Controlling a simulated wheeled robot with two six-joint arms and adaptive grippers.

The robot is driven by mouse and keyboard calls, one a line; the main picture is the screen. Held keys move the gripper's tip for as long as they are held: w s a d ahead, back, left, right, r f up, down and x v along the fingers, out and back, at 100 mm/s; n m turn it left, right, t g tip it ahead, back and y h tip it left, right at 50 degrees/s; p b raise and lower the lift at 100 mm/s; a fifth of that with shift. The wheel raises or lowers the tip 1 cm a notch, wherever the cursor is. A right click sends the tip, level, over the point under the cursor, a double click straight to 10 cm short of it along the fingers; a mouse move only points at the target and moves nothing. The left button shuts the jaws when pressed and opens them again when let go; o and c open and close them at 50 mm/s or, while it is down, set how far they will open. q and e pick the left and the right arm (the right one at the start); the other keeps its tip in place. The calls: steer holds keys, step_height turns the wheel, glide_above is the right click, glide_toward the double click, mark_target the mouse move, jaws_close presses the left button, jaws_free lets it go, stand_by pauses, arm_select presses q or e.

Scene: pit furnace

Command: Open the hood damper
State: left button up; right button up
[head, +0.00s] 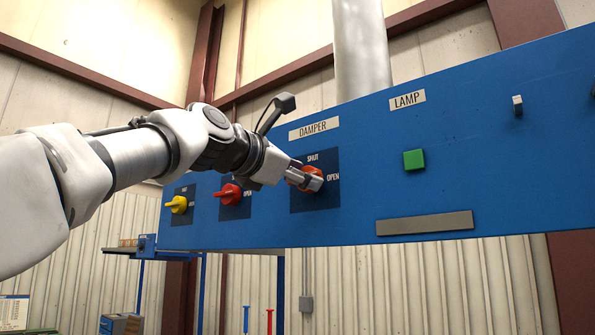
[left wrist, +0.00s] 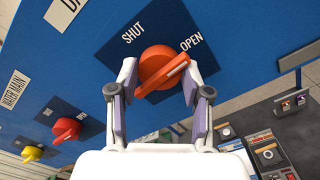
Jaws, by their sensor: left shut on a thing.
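The damper knob (head: 306,171) is orange-red, on a dark plate under the DAMPER label (head: 314,129) of the blue hood panel. SHUT is printed above it and OPEN to its right. My left gripper (head: 311,180) is at the knob, its fingers partly covering it. In the left wrist view the knob (left wrist: 158,66) sits between the two fingertips of the left gripper (left wrist: 160,84), which is shut on it. Its raised bar with a pale line points toward the OPEN mark (left wrist: 190,42). My right gripper is not in view.
A red knob (head: 229,193) and a yellow knob (head: 177,204) sit left of the damper on the panel. A green button (head: 414,159) under the LAMP label and a small toggle switch (head: 517,105) are to the right. A grey strip (head: 424,224) runs below the button.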

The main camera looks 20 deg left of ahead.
arm_select(q)
steer(key=shift+r+m, duration=0.1)
steer(key=shift+m, duration=0.4)
